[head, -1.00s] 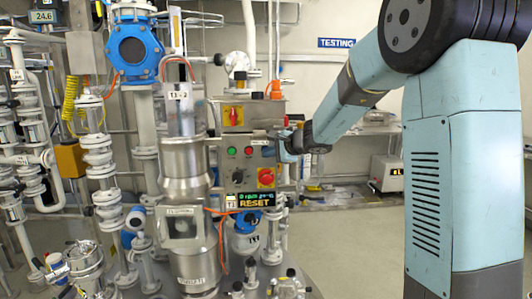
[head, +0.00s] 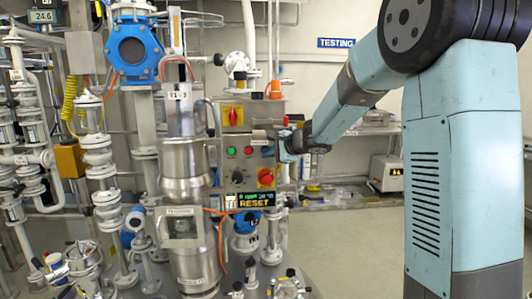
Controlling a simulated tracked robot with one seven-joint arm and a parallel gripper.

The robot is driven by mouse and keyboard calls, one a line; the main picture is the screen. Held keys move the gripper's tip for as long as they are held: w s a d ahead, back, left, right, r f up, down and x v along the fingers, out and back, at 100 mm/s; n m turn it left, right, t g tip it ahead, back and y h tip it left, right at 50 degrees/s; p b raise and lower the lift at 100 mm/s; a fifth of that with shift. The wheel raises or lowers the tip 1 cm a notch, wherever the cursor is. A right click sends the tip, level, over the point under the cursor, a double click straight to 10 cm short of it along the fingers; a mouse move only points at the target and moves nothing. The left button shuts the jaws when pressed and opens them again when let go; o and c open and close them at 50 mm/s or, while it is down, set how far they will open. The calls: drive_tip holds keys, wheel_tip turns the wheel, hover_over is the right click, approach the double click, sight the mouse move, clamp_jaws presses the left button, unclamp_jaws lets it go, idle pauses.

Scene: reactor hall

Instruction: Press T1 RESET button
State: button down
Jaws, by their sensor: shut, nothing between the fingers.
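A grey control box (head: 222,140) stands in the middle of the head view. It has a green button (head: 231,152), a red button (head: 249,150), a black knob (head: 238,176) and a red mushroom button (head: 265,176). I cannot tell which button is the T1 RESET. My gripper (head: 279,143) is shut and empty at the right edge of the box, level with the green and red buttons. Whether it touches the box is unclear.
A red and yellow switch (head: 233,116) and an orange part (head: 274,89) sit above the buttons. A metal vessel (head: 184,165) with pipes stands close left of the box. Valves (head: 288,288) stand below. Open floor (head: 350,240) lies to the right.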

drive_tip(key=shift+w, duration=0.75)
idle(0.8)
drive_tip(key=shift+s, duration=0.8)
drive_tip(key=s, duration=0.5)
idle(0.6)
idle(0.4)
